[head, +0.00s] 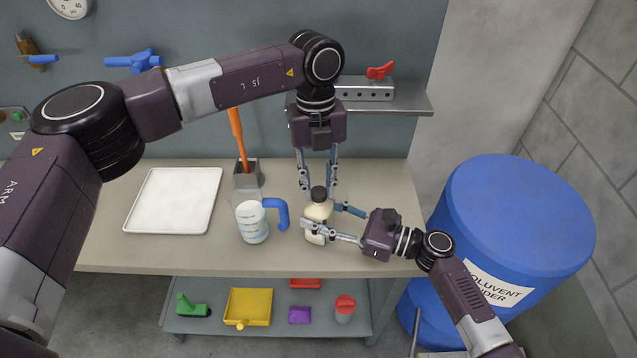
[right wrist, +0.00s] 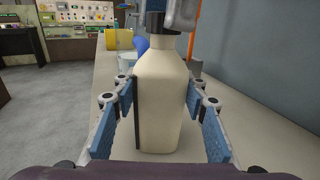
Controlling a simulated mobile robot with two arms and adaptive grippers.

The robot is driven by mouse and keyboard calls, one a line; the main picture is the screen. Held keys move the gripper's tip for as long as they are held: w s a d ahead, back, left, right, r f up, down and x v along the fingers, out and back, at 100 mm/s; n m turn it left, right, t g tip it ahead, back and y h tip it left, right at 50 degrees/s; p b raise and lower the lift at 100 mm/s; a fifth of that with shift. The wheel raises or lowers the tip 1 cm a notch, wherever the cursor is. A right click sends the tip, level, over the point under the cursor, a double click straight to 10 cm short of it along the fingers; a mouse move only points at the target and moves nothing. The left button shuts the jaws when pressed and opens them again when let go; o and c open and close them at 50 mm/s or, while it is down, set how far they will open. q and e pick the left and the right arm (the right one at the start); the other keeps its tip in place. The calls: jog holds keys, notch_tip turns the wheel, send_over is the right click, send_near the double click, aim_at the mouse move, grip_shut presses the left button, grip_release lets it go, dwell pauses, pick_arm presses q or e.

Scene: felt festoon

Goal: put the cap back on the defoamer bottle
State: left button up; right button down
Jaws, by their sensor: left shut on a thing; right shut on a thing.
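The cream defoamer bottle (head: 316,212) stands upright near the front right of the bench. It fills the middle of the right wrist view (right wrist: 162,105). My right gripper (head: 322,222) is shut on the bottle's body from the right, with blue pads on both sides. The dark cap (head: 318,193) is at the top of the bottle's neck, and its lower part shows in the right wrist view (right wrist: 156,24). My left gripper (head: 318,189) points down from above and is shut on the cap. I cannot tell whether the cap is seated on the threads.
A measuring jug (head: 252,225) with a blue handle stands just left of the bottle. A white tray (head: 142,215) and a grey holder (head: 247,180) with an orange-handled tool are further left. A wall shelf (head: 412,100) is behind. A blue drum (head: 520,215) stands right of the bench.

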pick_arm(q)
jog(key=shift+f, duration=0.5)
